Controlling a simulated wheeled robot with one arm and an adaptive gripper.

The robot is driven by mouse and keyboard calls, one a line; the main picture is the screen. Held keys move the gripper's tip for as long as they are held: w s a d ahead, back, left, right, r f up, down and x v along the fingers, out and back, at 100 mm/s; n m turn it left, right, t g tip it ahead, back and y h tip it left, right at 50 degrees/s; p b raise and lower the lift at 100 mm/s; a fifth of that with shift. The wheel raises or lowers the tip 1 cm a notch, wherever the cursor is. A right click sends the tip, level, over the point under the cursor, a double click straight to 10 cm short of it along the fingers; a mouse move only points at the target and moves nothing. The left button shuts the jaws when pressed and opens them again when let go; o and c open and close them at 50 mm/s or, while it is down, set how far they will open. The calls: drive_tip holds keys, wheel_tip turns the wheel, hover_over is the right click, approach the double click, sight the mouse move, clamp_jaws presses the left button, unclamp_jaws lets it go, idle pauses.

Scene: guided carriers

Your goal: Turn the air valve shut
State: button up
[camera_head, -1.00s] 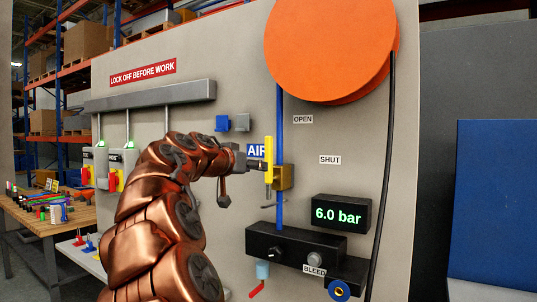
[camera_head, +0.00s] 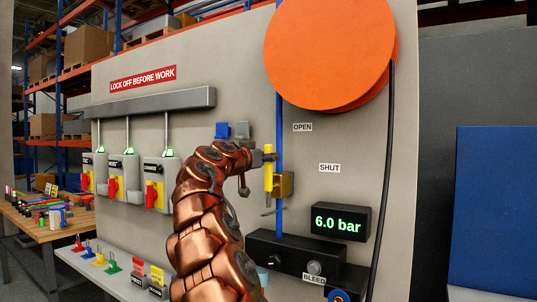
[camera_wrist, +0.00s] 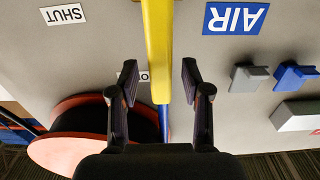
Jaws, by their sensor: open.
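The air valve has a long yellow handle (camera_head: 268,170) and a brass body (camera_head: 285,184) on a blue vertical pipe (camera_head: 279,110). The handle stands upright, in line with the pipe. The OPEN label (camera_head: 302,127) is above right of it and the SHUT label (camera_head: 330,168) is to its right. My gripper (camera_head: 267,152) is at the handle's upper end. In the wrist view my open fingers (camera_wrist: 160,76) lie on either side of the yellow handle (camera_wrist: 158,45), with gaps on both sides. I cannot tell how deep the handle sits between them.
A black gauge (camera_head: 341,221) reads 6.0 bar. Below it is a black block (camera_head: 295,254) with a BLEED label. A large orange reel (camera_head: 330,50) with a black hose is above right. Several isolator switches (camera_head: 123,178) and a shelf with coloured padlocks (camera_head: 100,262) are at left.

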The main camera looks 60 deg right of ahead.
drive_tip(key=shift+w+d, duration=0.1)
drive_tip(key=shift+d, duration=0.55)
clamp_jaws()
idle(0.4)
